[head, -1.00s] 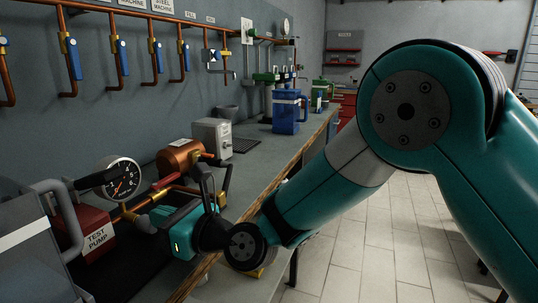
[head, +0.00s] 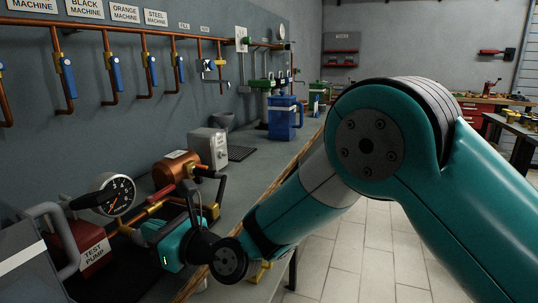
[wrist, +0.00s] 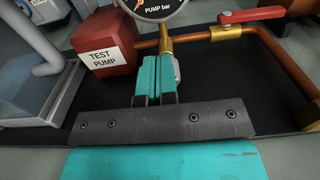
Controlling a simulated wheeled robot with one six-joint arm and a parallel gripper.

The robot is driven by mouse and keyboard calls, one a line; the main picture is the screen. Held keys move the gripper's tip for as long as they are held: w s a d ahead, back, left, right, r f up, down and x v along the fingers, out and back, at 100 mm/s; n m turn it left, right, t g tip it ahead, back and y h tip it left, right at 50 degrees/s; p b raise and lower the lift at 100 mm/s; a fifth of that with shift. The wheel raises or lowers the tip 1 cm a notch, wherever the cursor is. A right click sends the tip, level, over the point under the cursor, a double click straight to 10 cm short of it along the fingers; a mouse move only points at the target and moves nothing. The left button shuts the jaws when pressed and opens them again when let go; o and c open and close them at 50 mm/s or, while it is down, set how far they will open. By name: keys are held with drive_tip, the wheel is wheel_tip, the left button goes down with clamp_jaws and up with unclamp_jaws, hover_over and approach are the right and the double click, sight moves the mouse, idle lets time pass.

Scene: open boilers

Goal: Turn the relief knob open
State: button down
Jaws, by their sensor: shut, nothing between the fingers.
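My gripper's teal fingers show closed together in the wrist view (wrist: 153,80), with nothing held between them. They are over the black tray, just below the pump gauge (wrist: 150,8) and its brass stem. A small light-grey part (wrist: 177,70), which may be the relief knob, shows at the right edge of the fingers and is mostly hidden by them. I cannot tell whether they touch it. In the head view the teal gripper body (head: 172,246) hides this part, beside the red test pump (head: 92,252).
A red lever valve (wrist: 253,15) sits on the copper pipe to the right of the fingers. A copper cylinder (head: 178,172) and a grey box (head: 208,147) stand farther along the bench. A grey container (head: 25,275) stands at the near left. The floor to the right is clear.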

drive_tip(key=shift+a, duration=0.2)
drive_tip(key=shift+w+d+p, duration=0.15)
drive_tip(key=shift+p, duration=1.4)
drive_tip(key=shift+w+d+f+p, duration=0.15)
drive_tip(key=shift+w+p, duration=0.15)
drive_tip(key=shift+p, duration=0.45)
